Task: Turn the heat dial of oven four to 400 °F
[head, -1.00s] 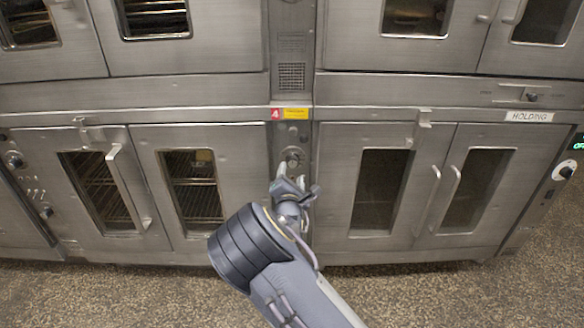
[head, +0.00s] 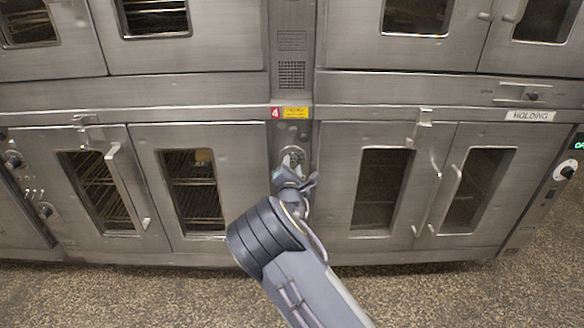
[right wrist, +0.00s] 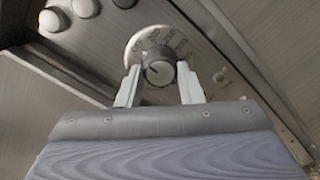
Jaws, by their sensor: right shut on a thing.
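The heat dial (head: 293,154) of oven four sits on the narrow steel panel between two pairs of oven doors, under a red label with a 4 (head: 276,113). My right gripper (head: 291,170) is at the dial and covers its lower part in the head view. In the right wrist view the dark round knob (right wrist: 159,72) lies between the two pale fingers of the right gripper (right wrist: 159,80), which is shut on it. A pale dial plate (right wrist: 140,42) with numbers shows above the knob; its pointer setting is too small to read surely. My left gripper is not in view.
A yellow label (head: 295,113) is beside the 4. Oven doors with bar handles (head: 127,187) stand on the left, and more doors (head: 385,190) on the right under a HOLDING sign (head: 529,116). The speckled floor (head: 150,290) in front is clear.

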